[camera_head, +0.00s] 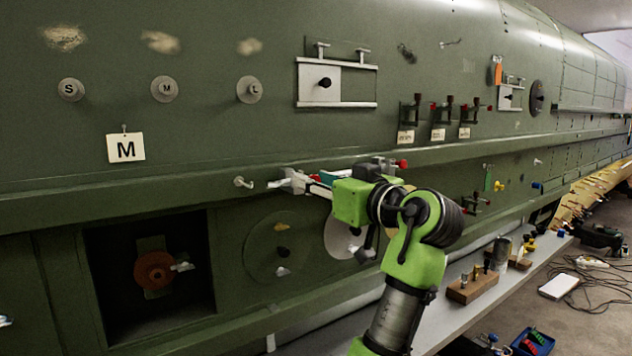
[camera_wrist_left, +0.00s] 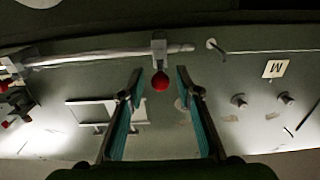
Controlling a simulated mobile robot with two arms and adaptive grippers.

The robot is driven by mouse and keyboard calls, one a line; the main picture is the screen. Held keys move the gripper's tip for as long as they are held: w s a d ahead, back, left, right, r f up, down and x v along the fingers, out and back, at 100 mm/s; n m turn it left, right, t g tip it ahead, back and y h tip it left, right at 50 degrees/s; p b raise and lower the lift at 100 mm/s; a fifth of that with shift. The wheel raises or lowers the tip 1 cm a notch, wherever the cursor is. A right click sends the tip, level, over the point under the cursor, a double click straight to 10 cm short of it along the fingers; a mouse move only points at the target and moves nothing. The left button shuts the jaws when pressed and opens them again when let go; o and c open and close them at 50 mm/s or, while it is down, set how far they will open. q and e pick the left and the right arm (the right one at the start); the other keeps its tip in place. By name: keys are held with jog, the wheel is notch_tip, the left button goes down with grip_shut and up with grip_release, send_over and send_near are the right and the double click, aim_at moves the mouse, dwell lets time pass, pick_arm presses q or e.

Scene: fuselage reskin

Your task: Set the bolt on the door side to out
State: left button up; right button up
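The bolt is a silver rod (camera_wrist_left: 100,56) along the green fuselage wall, with a grey bracket and a red ball knob (camera_wrist_left: 160,81). My left gripper (camera_wrist_left: 160,76) is open, its teal-padded fingers apart on either side of the knob. A gap shows between knob and each finger; I cannot tell the depth. In the head view my left gripper (camera_head: 300,184) points at the wall by the ledge and hides most of the rod. The red knob it straddles is hidden there. My right gripper is not in view.
A hook (camera_head: 241,182) sticks out left of my gripper. A sliding panel (camera_head: 320,82), round S, M and L knobs, an M tag (camera_head: 126,148) and several red-tipped levers (camera_head: 440,112) are above.

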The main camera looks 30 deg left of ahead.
pick_arm(q)
jog(key=v, duration=1.1)
jog(key=shift+d, duration=0.4)
jog(key=shift+s, duration=0.1)
